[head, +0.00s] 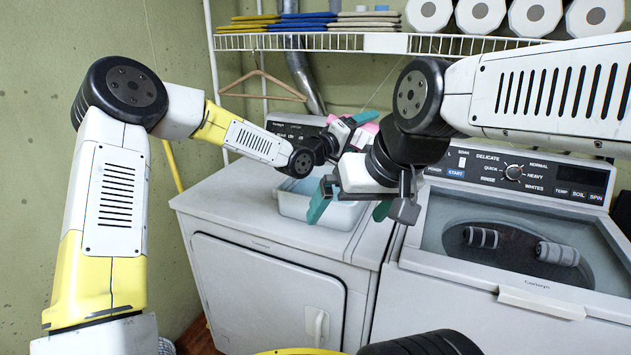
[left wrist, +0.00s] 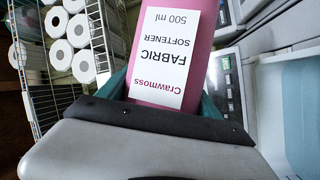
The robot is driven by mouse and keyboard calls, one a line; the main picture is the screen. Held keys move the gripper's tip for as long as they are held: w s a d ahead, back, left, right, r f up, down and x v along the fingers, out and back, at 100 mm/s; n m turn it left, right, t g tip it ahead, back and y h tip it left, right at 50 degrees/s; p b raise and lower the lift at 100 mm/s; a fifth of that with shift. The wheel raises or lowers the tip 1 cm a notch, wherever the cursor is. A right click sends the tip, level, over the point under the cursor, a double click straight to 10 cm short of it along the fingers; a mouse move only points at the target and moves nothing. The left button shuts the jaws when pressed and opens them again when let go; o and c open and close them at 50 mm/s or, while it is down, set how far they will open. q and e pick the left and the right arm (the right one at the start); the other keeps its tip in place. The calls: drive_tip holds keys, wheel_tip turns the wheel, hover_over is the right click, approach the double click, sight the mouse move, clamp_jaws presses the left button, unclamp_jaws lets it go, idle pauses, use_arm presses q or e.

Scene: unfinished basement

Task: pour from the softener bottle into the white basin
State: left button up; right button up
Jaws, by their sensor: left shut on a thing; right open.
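The pink softener bottle (head: 370,128) is mostly hidden behind my arms in the head view. In the left wrist view the bottle (left wrist: 172,45) fills the upper middle, its white label reading upside down. My left gripper (head: 352,128) is shut on it, with teal fingers on both sides, above and behind the basin. The bottle's tilt and mouth cannot be made out. The white basin (head: 292,205) sits on the dryer top, with a bluish inside. My right gripper (head: 350,205) is open and empty in front of the basin, covering its right part.
The basin stands on a white dryer (head: 270,290). An open washer (head: 480,290) with a dark drum is at the right. A wire shelf (head: 380,43) above holds folded cloths and paper rolls. A wooden hanger (head: 265,85) hangs at the back left.

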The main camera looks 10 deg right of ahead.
use_arm(q)
drive_tip(key=shift+a+f+n+t+h, duration=0.1)
drive_tip(key=shift+f+n+t+h, duration=0.25)
drive_tip(key=shift+f+n, duration=0.55)
drive_tip(key=shift+f+n+t+h, duration=0.15)
drive_tip(key=shift+f+n+t, duration=0.45)
drive_tip(key=shift+n, duration=0.4)
